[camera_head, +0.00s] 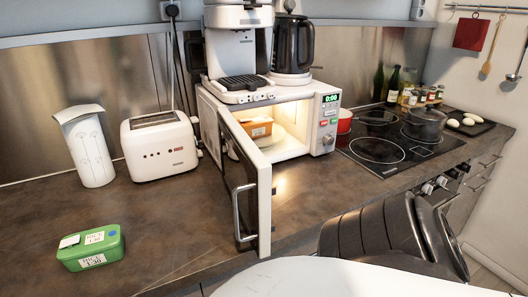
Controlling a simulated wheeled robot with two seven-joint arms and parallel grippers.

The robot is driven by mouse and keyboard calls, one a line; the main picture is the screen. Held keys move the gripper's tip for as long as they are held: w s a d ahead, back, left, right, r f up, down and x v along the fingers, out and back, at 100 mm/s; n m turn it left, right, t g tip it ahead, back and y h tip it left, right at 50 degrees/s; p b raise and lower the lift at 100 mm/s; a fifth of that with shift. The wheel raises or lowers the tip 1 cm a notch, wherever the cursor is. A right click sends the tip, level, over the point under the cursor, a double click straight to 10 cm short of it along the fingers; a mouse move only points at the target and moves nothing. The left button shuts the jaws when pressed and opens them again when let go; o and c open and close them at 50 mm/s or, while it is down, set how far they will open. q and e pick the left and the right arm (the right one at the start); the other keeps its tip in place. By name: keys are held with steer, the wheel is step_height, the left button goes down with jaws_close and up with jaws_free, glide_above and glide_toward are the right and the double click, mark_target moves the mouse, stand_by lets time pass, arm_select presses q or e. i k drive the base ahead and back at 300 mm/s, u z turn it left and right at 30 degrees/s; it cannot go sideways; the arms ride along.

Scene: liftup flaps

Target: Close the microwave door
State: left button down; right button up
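The white microwave (209,104) stands on the counter at the centre, with its lit cavity open. Its door (264,205) is swung wide open toward me, hinged on the left side. A grey handle (237,213) is on the door's outer face, which faces left. Inside, an orange box (257,130) sits on a light plate (276,136). The display (331,98) reads 0:00 above the control panel. Neither gripper shows. A dark ribbed part at the lower right appears to be my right arm, apart from the door in the picture; its fingers are out of view.
A coffee maker (239,50) and a black kettle (293,43) stand on the microwave. A toaster (160,144), white canister (88,150) and green box (91,248) are on the left. A hob (378,150) is right. Bare counter lies left of the door.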

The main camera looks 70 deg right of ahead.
mark_target(246, 173)
steer(key=z, duration=1.9)
